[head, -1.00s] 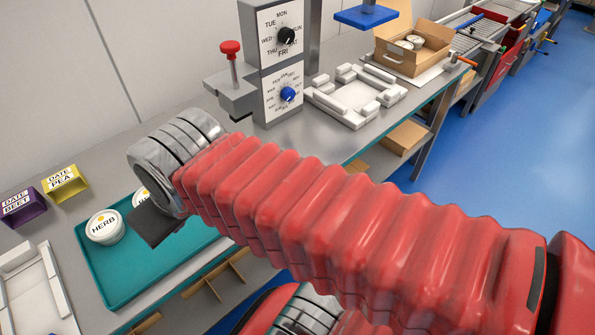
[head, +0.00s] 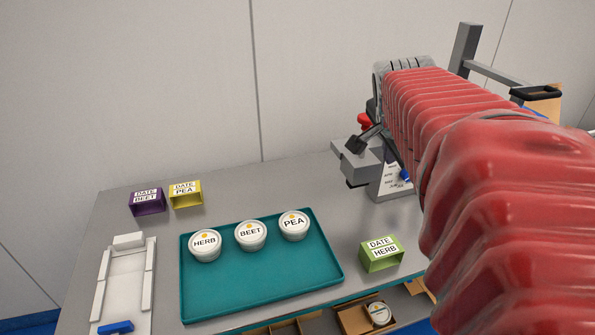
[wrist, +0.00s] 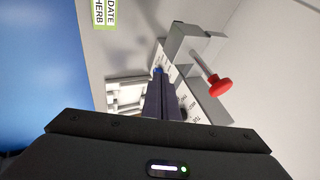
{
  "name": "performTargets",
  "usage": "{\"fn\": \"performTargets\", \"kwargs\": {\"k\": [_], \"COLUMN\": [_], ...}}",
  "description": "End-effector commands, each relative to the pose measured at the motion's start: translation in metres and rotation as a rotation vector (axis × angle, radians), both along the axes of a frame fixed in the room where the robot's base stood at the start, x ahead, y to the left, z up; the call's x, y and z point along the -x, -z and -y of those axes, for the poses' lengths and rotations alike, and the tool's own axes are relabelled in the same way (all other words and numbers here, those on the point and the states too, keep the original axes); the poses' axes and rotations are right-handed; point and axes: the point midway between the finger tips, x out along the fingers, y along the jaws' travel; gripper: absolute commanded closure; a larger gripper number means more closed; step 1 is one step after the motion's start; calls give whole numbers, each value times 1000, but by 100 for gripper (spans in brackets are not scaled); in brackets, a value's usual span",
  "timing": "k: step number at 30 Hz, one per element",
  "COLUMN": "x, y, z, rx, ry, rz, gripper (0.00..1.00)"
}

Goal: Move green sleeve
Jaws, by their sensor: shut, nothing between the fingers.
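The green sleeve (head: 382,254), labelled DATE HERB, stands on the grey bench just right of the teal tray (head: 262,300) in the head view. Part of it shows at the top left of the wrist view (wrist: 104,14). My gripper (wrist: 160,78) is shut and empty, its two dark fingers together, pointing toward the blue dial (wrist: 157,69) of the date stamp machine (wrist: 205,95). In the head view my gripper is above and behind the sleeve, apart from it, partly hidden by my red arm.
Purple (head: 148,203) and yellow (head: 186,195) sleeves stand at the back left. A white fixture (head: 124,285) lies left of the tray. The machine's red knob (wrist: 220,86) is close to my fingers.

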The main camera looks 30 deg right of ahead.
Motion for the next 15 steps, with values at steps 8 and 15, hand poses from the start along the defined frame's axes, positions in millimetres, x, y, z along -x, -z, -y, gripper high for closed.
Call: {"fn": "performTargets", "kwargs": {"k": [8,15], "x": [75,132], "y": [71,130], "z": [26,9], "rx": [-354,-680], "ry": [569,1094], "rz": [143,275], "gripper": [100,100]}}
